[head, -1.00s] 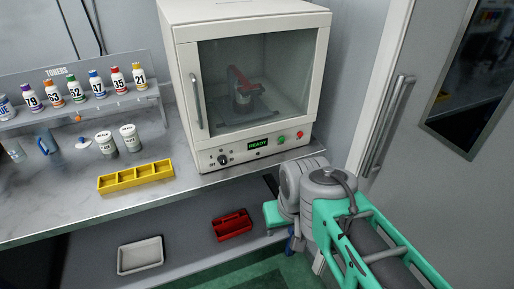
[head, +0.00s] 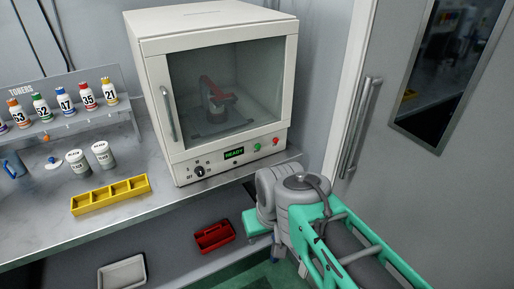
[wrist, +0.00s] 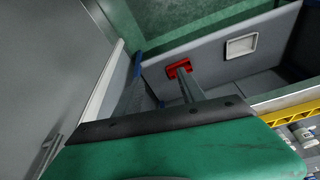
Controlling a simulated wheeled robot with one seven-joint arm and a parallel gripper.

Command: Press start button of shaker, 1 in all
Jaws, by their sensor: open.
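The shaker is a cream cabinet (head: 285,90) with a closed glass door, on the bench in the head view. Its front panel carries a lit green READY display (head: 234,153), a black knob (head: 199,171), a green button (head: 257,147) and a red button (head: 276,140). The button labels are too small to read. My gripper is low at the bench's front right, below and apart from the buttons, partly hidden by my wrist. In the wrist view my gripper (wrist: 163,76) points down toward the floor and lower shelf, open and empty. The shaker is not seen there.
A yellow divided tray (head: 112,194), two white-lidded jars and a toner rack (head: 75,130) are left of the shaker. A red tray (head: 214,236) and a pale tray (head: 122,273) lie on the lower shelf. A grey door (head: 385,150) stands close on the right.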

